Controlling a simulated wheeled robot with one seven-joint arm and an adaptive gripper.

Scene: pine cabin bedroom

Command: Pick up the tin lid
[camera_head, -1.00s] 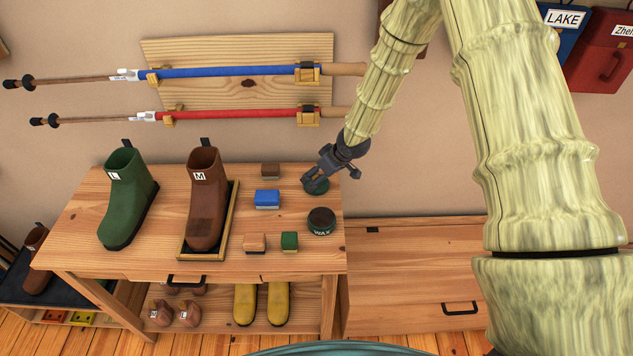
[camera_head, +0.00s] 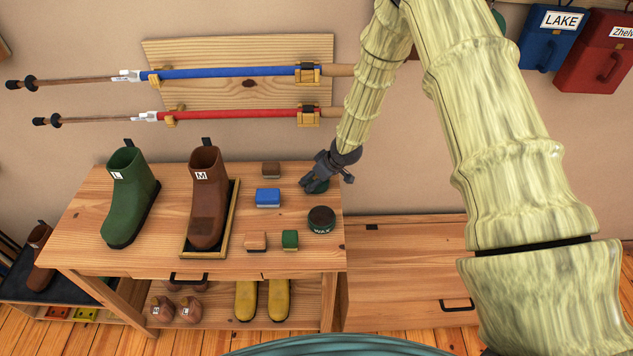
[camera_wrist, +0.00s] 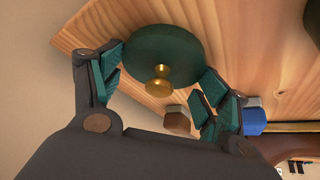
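The tin lid is a dark green disc (camera_wrist: 165,50) with a small brass knob (camera_wrist: 160,85) in the wrist view. It lies on the wooden bench top. In the head view only part of the lid (camera_head: 318,187) shows under my gripper (camera_head: 313,182). In the wrist view my gripper (camera_wrist: 158,88) is open, its green-padded fingers spread on either side of the knob, with a gap to it. The fingers look close to the lid's edge; I cannot tell whether they touch it. A round green tin marked WAX (camera_head: 321,222) stands nearer the bench's front.
Brushes and blocks sit left of the lid: a brown one (camera_head: 271,169), a blue one (camera_head: 268,198), a tan one (camera_head: 256,241) and a green one (camera_head: 290,240). A brown boot (camera_head: 208,200) and a green boot (camera_head: 129,200) stand further left. Ski poles hang behind.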

